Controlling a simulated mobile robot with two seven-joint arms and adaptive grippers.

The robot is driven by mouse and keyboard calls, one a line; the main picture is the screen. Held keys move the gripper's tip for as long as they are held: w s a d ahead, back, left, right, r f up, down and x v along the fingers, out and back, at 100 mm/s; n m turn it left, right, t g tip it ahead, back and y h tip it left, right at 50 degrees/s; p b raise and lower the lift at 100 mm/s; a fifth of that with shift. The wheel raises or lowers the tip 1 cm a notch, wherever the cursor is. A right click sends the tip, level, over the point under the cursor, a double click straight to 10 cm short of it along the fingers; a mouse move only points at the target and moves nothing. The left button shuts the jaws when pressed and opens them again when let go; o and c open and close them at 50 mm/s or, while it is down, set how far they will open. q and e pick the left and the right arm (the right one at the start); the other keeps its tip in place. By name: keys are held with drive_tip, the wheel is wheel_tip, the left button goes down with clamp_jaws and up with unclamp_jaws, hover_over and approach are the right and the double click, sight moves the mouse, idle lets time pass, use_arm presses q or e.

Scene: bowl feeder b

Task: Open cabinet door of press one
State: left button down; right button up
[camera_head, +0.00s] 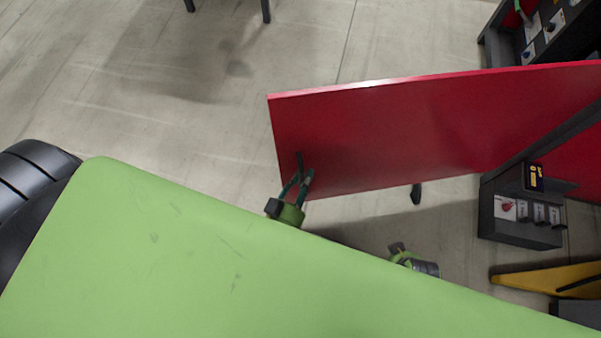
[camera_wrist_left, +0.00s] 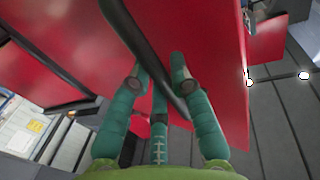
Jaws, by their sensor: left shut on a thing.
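The red cabinet door (camera_head: 400,130) stands out over the floor in the head view, swung away from the dark frame at right. In the left wrist view the fingers (camera_wrist_left: 160,85) lie on both sides of the black handle (camera_wrist_left: 142,40), against the red door (camera_wrist_left: 215,50). A green and grey part of my right arm (camera_head: 415,262) shows past my body; its fingers cannot be made out.
A dark control box (camera_head: 520,212) with labels and a small display is at right. A yellow part (camera_head: 548,279) lies below it. Dark equipment (camera_head: 545,35) stands at the top right. The concrete floor (camera_head: 180,90) left of the door is clear.

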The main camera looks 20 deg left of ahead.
use_arm(q)
drive_tip(key=shift+a, duration=0.15)
drive_tip(key=c, duration=1.1)
unclamp_jaws()
drive_tip(key=shift+s, duration=0.1)
drive_tip(key=s, duration=1.2)
drive_tip(key=shift+a, duration=0.4)
drive_tip(key=shift+w+f, duration=0.1)
